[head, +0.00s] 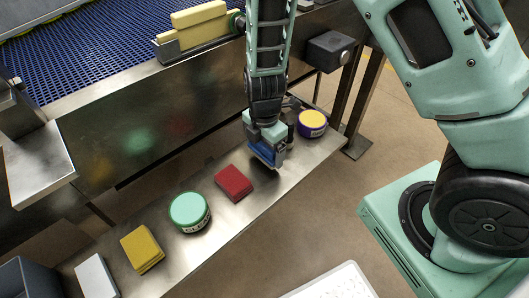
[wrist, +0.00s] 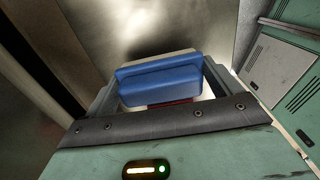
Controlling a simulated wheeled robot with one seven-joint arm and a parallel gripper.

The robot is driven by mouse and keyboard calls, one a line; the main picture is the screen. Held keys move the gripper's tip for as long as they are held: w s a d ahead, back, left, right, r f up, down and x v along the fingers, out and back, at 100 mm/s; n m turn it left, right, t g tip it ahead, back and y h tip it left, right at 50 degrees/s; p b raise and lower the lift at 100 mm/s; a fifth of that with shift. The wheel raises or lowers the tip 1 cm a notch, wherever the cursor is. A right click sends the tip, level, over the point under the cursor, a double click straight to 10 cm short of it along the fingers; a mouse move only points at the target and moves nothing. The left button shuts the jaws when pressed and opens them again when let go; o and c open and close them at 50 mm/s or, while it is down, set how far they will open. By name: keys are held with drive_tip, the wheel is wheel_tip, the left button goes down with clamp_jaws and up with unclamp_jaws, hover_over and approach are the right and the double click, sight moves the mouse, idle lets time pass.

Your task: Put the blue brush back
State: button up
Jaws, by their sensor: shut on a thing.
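The blue brush (head: 265,153) is in my gripper (head: 268,146), over the metal ledge (head: 208,240) in the head view. In the wrist view the blue brush (wrist: 160,80) lies between the two fingers of my gripper (wrist: 160,88), which is shut on it. A pale strip shows along the brush's far side. I cannot tell whether the brush touches the ledge.
On the ledge stand a purple-and-yellow round tub (head: 312,123), a red block (head: 233,183), a green-lidded tub (head: 189,211), a yellow stack (head: 142,249) and a white block (head: 96,276). A blue mesh belt (head: 95,50) runs behind. Bare ledge shows between the red block and the brush.

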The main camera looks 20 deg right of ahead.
drive_tip(key=shift+f, duration=0.85)
drive_tip(key=shift+f+b, duration=0.3)
drive_tip(key=shift+f, duration=0.1)
drive_tip(key=o, duration=0.7)
drive_tip(key=shift+r, duration=0.2)
